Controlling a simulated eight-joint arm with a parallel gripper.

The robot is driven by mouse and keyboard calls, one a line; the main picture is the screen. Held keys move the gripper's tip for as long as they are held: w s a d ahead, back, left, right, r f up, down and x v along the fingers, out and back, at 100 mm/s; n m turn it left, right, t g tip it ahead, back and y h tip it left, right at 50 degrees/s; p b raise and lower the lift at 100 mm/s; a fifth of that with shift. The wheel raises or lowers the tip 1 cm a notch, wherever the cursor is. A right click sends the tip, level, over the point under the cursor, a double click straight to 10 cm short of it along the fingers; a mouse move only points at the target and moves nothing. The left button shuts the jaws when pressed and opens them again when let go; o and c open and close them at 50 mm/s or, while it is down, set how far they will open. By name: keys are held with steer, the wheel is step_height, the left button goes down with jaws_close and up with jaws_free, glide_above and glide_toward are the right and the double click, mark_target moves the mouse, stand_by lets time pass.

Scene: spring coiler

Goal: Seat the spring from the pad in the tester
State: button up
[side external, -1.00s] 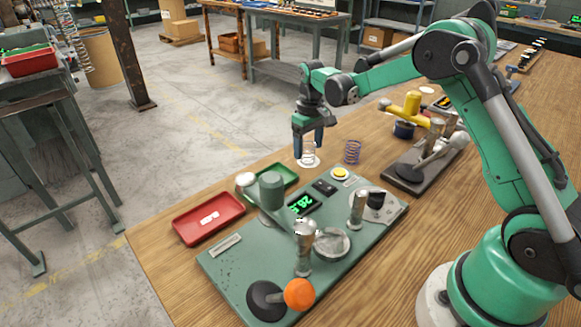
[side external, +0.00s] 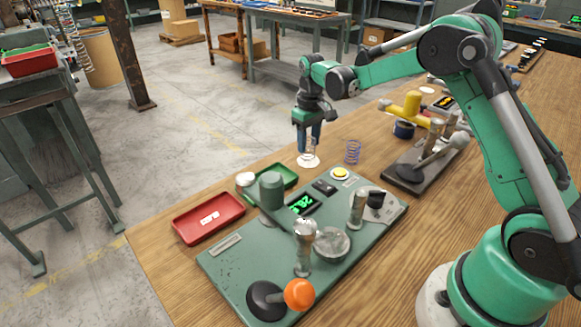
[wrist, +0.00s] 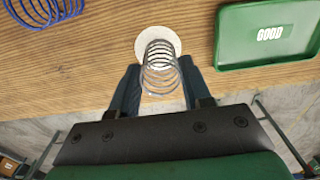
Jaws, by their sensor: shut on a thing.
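My gripper (side external: 309,149) is shut on the pale wire spring (side external: 307,147), which stands upright between the fingers. The white round pad (side external: 308,162) is directly below it; I cannot tell whether the spring's lower end still touches the pad. In the wrist view the spring (wrist: 160,68) shows between the dark fingers, over the white pad (wrist: 146,35). The tester is a green base plate (side external: 235,268) with a lit green display (side external: 303,204), a round metal disc (side external: 332,243), metal posts and an orange-knobbed lever (side external: 298,294). It is nearer the camera than my gripper.
A purple spring (side external: 352,151) stands right of the pad. A red tray (side external: 205,222) and a green tray (side external: 287,181), labelled GOOD in the wrist view, lie at left. A dark-based device with a lever (side external: 408,175) stands at right.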

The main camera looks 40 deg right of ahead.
steer(key=shift+r, duration=0.1)
steer(key=shift+r, duration=1.15)
steer(key=shift+a+r, duration=0.1)
steer(key=s+a+r+n, duration=0.3)
steer(key=s+a+r, duration=0.3)
steer(key=s+a, duration=0.35)
steer(key=s+a+f+n, duration=0.1)
steer(key=s+a+n, duration=0.15)
steer(key=s, duration=0.25)
steer(key=s+a+n, duration=0.1)
steer(key=s+a, duration=0.2)
steer(key=s, duration=0.2)
steer(key=shift+m, duration=0.25)
steer(key=shift+s+f, duration=0.2)
steer(key=shift+f, duration=2.25)
steer(key=shift+f, duration=0.7)
